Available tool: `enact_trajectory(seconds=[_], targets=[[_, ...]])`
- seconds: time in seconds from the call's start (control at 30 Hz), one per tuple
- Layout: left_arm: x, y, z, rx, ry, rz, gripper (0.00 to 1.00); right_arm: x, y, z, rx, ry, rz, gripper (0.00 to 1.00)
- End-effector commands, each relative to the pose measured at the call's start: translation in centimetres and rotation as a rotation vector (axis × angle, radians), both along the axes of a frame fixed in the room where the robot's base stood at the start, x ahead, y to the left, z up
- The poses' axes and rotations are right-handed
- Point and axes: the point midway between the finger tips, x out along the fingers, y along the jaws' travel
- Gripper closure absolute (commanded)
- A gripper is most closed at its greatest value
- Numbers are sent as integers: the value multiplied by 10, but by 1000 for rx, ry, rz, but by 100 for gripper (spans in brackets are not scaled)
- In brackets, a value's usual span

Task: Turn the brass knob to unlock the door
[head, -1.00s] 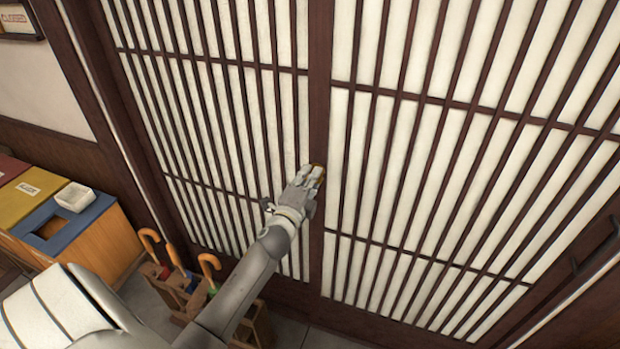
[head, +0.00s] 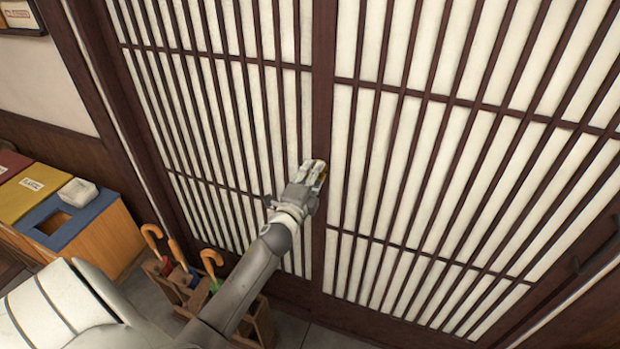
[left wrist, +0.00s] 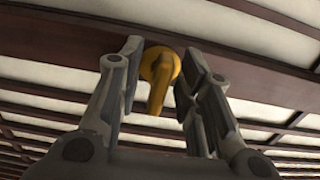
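The brass knob (left wrist: 158,78) is on the dark wooden upright of the slatted door (head: 322,100). It has a round base and a narrow lever that points down and slightly left in the left wrist view. My left gripper (head: 316,172) is at the door's middle upright, with its fingers on either side of the knob. In the left wrist view the fingers (left wrist: 160,70) stand apart, and gaps show between them and the lever. A small bit of brass shows beside the fingertips in the head view; the rest is hidden there. My right gripper is out of view.
An umbrella stand (head: 262,325) with orange-handled umbrellas is below my left arm. A dark handle (head: 598,256) shows at the far right.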

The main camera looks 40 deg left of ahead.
Motion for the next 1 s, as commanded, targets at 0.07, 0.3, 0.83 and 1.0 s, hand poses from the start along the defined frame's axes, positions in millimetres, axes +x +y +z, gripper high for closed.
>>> enact_trajectory(seconds=[0.07, 0.3, 0.83, 1.0], targets=[[-4, -1, -1, 0, 1, 0, 67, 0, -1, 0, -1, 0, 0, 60], [-36, -9, -2, -1, 3, 0, 67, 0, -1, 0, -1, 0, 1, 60], [-112, -26, -1, 0, 1, 1, 67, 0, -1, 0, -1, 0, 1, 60], [-117, -28, -1, 0, 2, 1, 67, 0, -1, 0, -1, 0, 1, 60]])
